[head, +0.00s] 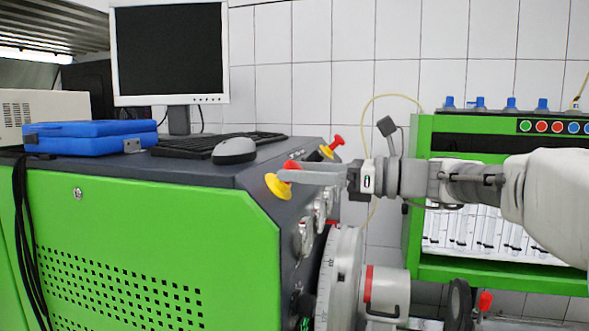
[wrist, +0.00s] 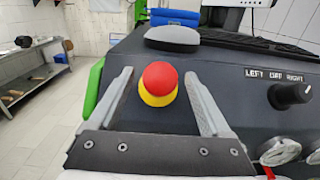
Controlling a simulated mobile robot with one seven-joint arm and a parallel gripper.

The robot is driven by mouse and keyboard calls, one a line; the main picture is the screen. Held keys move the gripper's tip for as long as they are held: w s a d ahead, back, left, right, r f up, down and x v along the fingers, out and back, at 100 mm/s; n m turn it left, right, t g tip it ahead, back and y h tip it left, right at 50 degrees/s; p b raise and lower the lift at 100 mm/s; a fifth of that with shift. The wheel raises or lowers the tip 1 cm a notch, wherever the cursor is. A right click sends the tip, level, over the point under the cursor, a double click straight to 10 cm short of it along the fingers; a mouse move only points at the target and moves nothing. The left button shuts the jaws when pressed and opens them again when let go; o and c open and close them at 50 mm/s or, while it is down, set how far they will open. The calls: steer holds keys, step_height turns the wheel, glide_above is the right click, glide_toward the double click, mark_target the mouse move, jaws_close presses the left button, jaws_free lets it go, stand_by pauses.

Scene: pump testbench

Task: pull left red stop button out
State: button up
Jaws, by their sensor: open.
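The left red stop button is a round red cap (wrist: 160,76) on a yellow base (wrist: 158,98), set in the dark sloping panel. In the head view its yellow base (head: 277,187) shows, and the red cap (head: 292,164) is partly hidden by my finger. My gripper (wrist: 158,76) is open, one finger on each side of the button, with a visible gap on both sides in the wrist view. In the head view my gripper (head: 284,173) reaches in from the right, its tips at the button. Contact with the cap cannot be told.
A second red stop button (head: 337,141) stands farther back on the panel edge. A black knob (wrist: 291,94) with a label sits to the right in the wrist view. A mouse (head: 234,150) and keyboard (head: 208,144) lie on the bench top. Round metal fittings (head: 304,238) line the panel below.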

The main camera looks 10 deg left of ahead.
steer(key=shift+w+a, duration=0.1)
steer(key=shift+a, duration=0.6)
jaws_close()
